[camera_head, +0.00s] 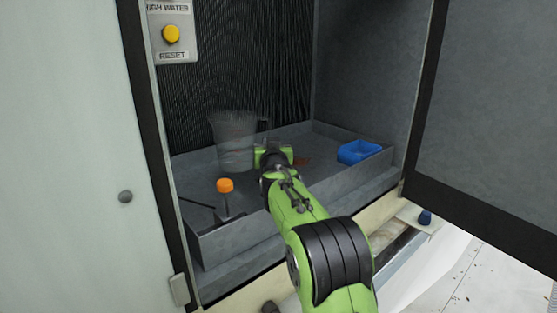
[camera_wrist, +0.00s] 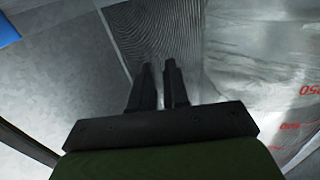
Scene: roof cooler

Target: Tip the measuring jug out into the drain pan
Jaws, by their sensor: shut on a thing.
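The clear measuring jug (camera_head: 236,142) is inside the cabinet over the left back of the grey drain pan (camera_head: 212,246). It looks about upright; I cannot tell whether its base touches the pan. In the wrist view the jug's clear wall (camera_wrist: 262,70) with red markings fills the right side. My gripper (camera_head: 262,151) is at the jug's right side. I cannot make out any contents.
An orange-capped fitting (camera_head: 225,186) stands at the pan's front left. A blue open container (camera_head: 358,151) sits at its right. The open door (camera_head: 490,120) and left panel (camera_head: 75,150) flank the opening. A panel with a yellow button (camera_head: 171,34) hangs upper left.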

